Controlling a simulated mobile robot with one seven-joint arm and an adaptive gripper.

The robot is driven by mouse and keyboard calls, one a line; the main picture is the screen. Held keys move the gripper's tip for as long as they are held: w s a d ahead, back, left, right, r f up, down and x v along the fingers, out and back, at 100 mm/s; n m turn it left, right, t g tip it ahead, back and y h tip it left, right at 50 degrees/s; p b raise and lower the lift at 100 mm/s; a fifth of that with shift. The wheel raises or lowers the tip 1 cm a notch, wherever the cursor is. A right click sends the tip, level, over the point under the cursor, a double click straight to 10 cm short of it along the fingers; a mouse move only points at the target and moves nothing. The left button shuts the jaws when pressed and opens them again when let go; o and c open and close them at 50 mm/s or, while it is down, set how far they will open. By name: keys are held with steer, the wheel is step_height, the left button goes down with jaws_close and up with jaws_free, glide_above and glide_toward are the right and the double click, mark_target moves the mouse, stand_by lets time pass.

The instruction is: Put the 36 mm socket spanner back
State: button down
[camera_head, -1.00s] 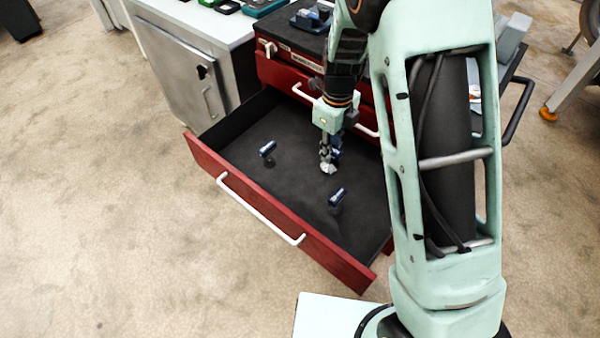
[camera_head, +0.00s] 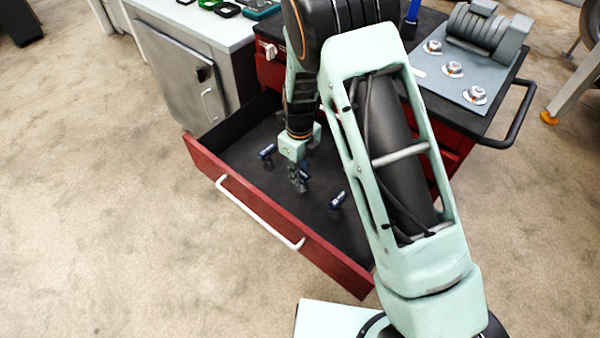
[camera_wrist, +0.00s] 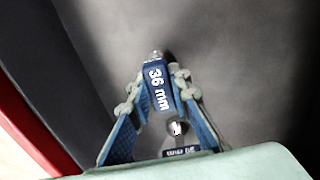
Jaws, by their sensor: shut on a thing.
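The 36 mm socket spanner (camera_wrist: 157,88) is dark blue with a white "36 mm" label and a metal end. In the wrist view it sits between the two fingers of my gripper (camera_wrist: 158,92), which is shut on it. In the head view my gripper (camera_head: 299,187) points down inside the open red drawer (camera_head: 320,262), with the spanner's blue part (camera_head: 305,177) beside the fingertips. I cannot tell whether the spanner touches the drawer floor.
Two other dark blue spanners stand in the drawer, one left of my gripper (camera_head: 267,152) and one right (camera_head: 337,200). A white drawer handle (camera_head: 258,212) runs along the front. A grey plate (camera_head: 455,75) with several metal pieces lies on the cabinet top.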

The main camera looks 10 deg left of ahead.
steer(key=c, duration=1.8)
jaws_free()
step_height(320, 180, up, 12)
steer(key=p, duration=0.1)
steer(key=shift+p, duration=0.3)
steer(key=shift+r, duration=0.1)
